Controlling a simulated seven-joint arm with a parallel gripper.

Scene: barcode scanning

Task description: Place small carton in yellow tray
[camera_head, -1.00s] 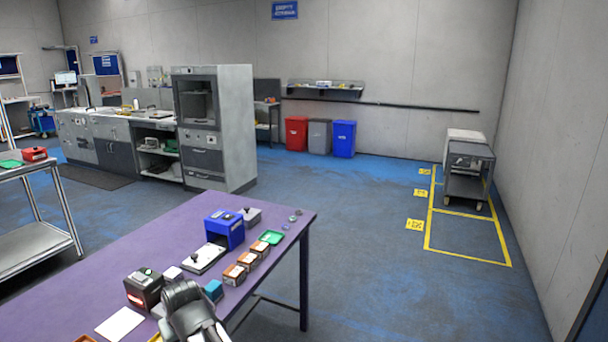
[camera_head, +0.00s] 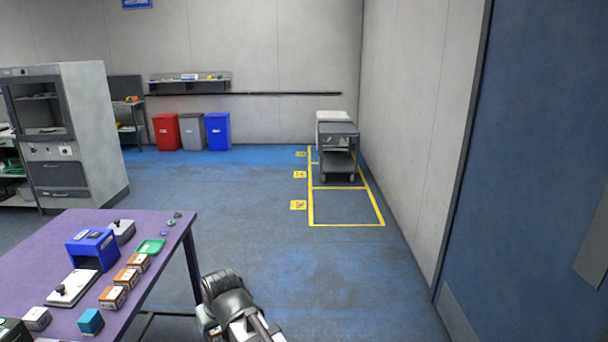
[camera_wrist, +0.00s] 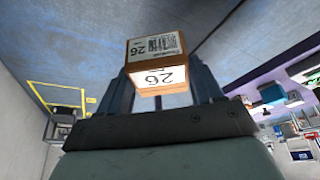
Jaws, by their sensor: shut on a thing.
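The small carton (camera_wrist: 155,52) is brown-orange with white labels reading "26" and a barcode, seen large in the wrist view. My gripper (camera_wrist: 160,82) is shut on it, one finger on each side. In the head view, my gripper (camera_head: 222,288) is past the right edge of the purple table, with floor behind it. The carton cannot be made out there. No yellow tray shows clearly in either current view.
The purple table (camera_head: 40,262) holds a blue scanner-like box (camera_head: 92,250), a green tray (camera_head: 151,247), several orange-and-white cartons (camera_head: 126,278) and a teal box (camera_head: 90,321). A blue door (camera_head: 530,150) stands at right. The floor between is open.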

